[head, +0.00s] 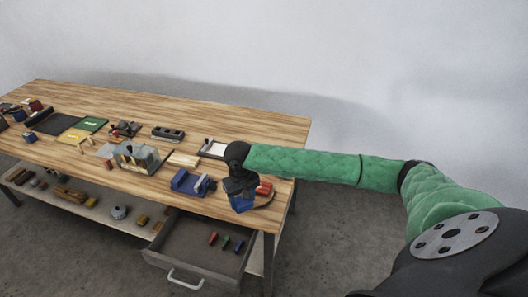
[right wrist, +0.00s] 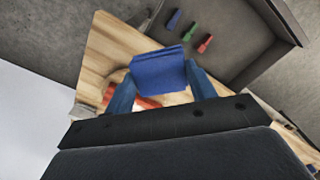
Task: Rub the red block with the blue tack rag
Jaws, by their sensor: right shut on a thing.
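My right gripper (head: 241,188) is over the near right corner of the workbench, pointing down. It is shut on the blue tack rag (head: 243,204), which also shows between the fingers in the right wrist view (right wrist: 158,68). The red block (head: 264,188) lies on the bench just right of the gripper, partly hidden by it. In the right wrist view a strip of red (right wrist: 147,102) shows behind the rag and between the fingers. I cannot tell whether the rag touches the block. My left gripper is not in view.
A blue vise (head: 190,182) stands left of the gripper. An open drawer (head: 190,257) below holds small red, blue and green pieces. A white-edged tray (head: 213,148) lies behind. Several tools, blocks and mats crowd the bench's left; the back right is bare.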

